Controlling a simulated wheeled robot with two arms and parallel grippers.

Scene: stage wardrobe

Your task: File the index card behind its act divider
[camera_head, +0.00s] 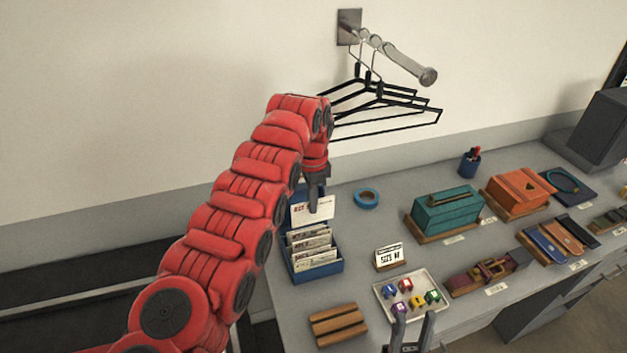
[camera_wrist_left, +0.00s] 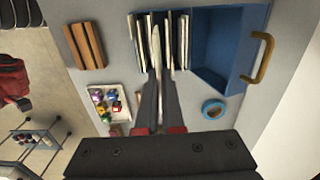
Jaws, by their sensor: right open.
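The blue file box (camera_head: 330,269) stands at the table's left end, with several white cards and dividers (camera_head: 312,245) upright in its front part. My left gripper (camera_head: 313,205) is over the box, shut on a white index card (camera_wrist_left: 156,45) seen nearly edge-on between the fingers (camera_wrist_left: 160,90). I cannot tell whether the card's lower edge is among the dividers. The wrist view shows an empty blue compartment (camera_wrist_left: 220,45) beside the row. My right gripper (camera_head: 410,335) is open and empty at the bottom edge.
A blue tape roll (camera_head: 367,198) lies right of the box. A small sign (camera_head: 389,256), a tray of coloured dice (camera_head: 425,314) and a slatted wooden block (camera_head: 338,325) are nearby. Black hangers (camera_head: 385,100) hang behind my left arm. Teal (camera_head: 447,212) and orange boxes (camera_head: 517,193) stand further right.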

